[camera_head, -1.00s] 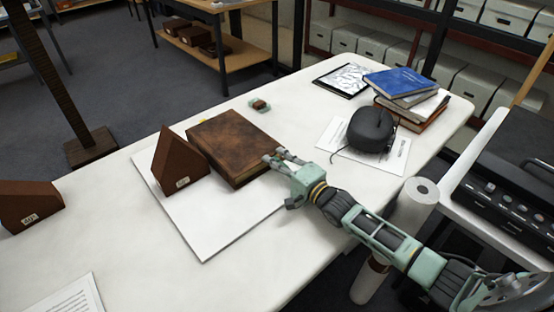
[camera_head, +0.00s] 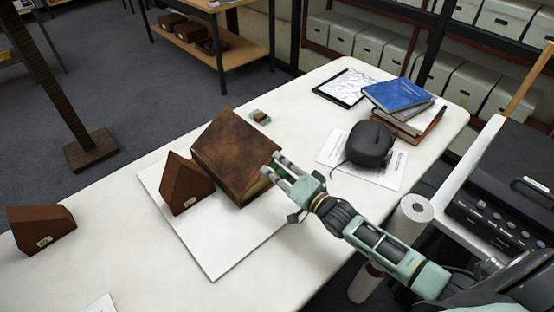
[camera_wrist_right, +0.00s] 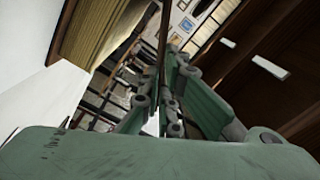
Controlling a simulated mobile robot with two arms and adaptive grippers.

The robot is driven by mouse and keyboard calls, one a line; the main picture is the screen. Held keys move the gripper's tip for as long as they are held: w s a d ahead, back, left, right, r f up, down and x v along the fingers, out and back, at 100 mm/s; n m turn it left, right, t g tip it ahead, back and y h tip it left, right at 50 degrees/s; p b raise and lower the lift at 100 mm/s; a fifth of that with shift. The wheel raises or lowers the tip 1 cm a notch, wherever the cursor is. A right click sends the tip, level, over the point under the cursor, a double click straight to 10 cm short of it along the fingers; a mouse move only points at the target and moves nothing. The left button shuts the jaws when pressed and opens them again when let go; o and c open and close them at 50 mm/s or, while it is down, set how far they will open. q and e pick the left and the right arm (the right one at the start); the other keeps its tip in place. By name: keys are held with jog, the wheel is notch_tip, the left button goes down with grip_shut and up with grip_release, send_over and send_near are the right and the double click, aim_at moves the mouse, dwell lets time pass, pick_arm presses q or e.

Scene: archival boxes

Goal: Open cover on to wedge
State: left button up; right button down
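The brown leather book (camera_head: 235,150) lies on a white board (camera_head: 215,260) on the table. Its cover stands tilted up at the side toward my right gripper (camera_head: 271,170), and pale page edges show below it. My right gripper is at this raised edge; in the wrist view its fingers (camera_wrist_right: 158,105) have the thin brown cover edge (camera_wrist_right: 163,40) between them. The page block (camera_wrist_right: 95,30) is apart from the cover there. A brown labelled wedge (camera_head: 185,183) stands on the board beside the book's left side. A second wedge (camera_head: 40,228) stands at the far left. My left gripper is out of view.
A black rounded device (camera_head: 369,144) rests on a printed sheet. Behind it are stacked books (camera_head: 400,97) and a tablet (camera_head: 346,88). A small object (camera_head: 260,117) lies behind the book. A white roll (camera_head: 411,215) stands beside the table's right edge. The table front is mostly clear.

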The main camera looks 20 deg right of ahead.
pick_arm(q)
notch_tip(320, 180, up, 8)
jog(key=p, duration=0.6)
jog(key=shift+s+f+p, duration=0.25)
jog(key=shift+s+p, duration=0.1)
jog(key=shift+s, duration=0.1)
pick_arm(e)
jog(key=s+a+r+n, duration=0.3)
jog(key=a+n, duration=0.5)
jog(key=s+a+r+n, duration=0.3)
jog(key=a+n, duration=0.5)
jog(key=shift+n, duration=0.4)
jog(key=shift+a+f, duration=0.1)
jog(key=c, duration=2.5)
grip_release()
jog(key=o, duration=0.5)
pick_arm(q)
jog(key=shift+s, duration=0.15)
